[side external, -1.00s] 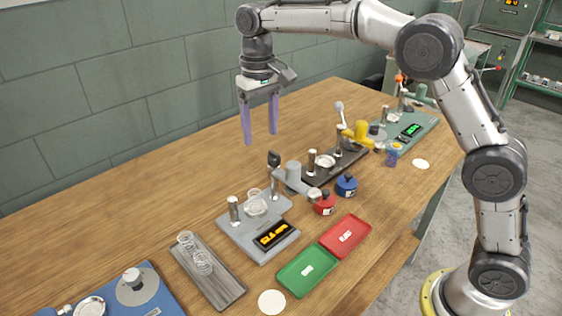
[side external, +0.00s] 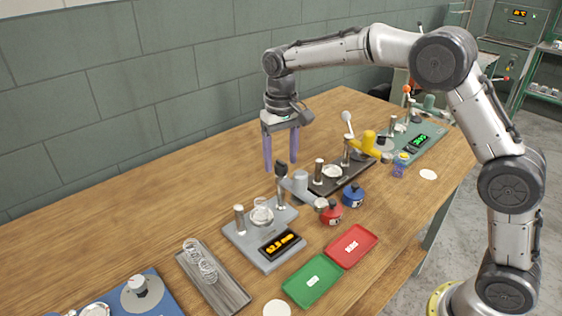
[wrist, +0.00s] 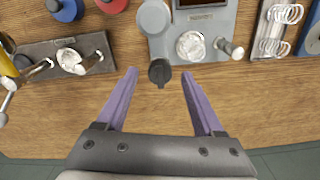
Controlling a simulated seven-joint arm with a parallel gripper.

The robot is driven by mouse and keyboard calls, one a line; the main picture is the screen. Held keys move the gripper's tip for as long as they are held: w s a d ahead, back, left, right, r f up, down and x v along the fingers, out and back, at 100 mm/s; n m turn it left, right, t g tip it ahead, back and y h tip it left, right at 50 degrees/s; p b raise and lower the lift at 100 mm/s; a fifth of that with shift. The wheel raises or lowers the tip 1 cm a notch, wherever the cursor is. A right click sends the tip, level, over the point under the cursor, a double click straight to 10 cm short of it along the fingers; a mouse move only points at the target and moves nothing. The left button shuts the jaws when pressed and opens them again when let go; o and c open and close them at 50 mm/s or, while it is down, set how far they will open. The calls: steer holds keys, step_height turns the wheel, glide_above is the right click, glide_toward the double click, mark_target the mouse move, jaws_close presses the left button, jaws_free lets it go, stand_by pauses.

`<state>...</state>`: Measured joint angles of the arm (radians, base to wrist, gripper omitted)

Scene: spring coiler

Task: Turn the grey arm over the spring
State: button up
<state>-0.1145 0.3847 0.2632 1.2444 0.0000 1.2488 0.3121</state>
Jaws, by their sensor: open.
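The grey arm (side external: 300,184) sits on the grey bench device (side external: 241,241), with a black-topped upright handle (side external: 281,168) beside it. The arm points towards the front right, off to the side of the spring (side external: 262,213), which stands on the round seat of the device. In the wrist view the spring (wrist: 190,45) and the arm's round grey end (wrist: 154,16) are apart, and the black knob (wrist: 159,72) lies between my fingertips in the picture. My gripper (side external: 281,164) is open and empty, its purple fingers pointing down; its exact height over the knob cannot be told.
A short metal post (side external: 239,219) stands left of the spring. A dark device with a yellow arm (side external: 370,144) is behind to the right. Red (side external: 330,212) and blue (side external: 353,196) pots stand close to the grey arm. Bare wood (side external: 160,225) lies behind and left.

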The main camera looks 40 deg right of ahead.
steer(key=shift+f, duration=0.75)
jaws_close()
stand_by(0.9)
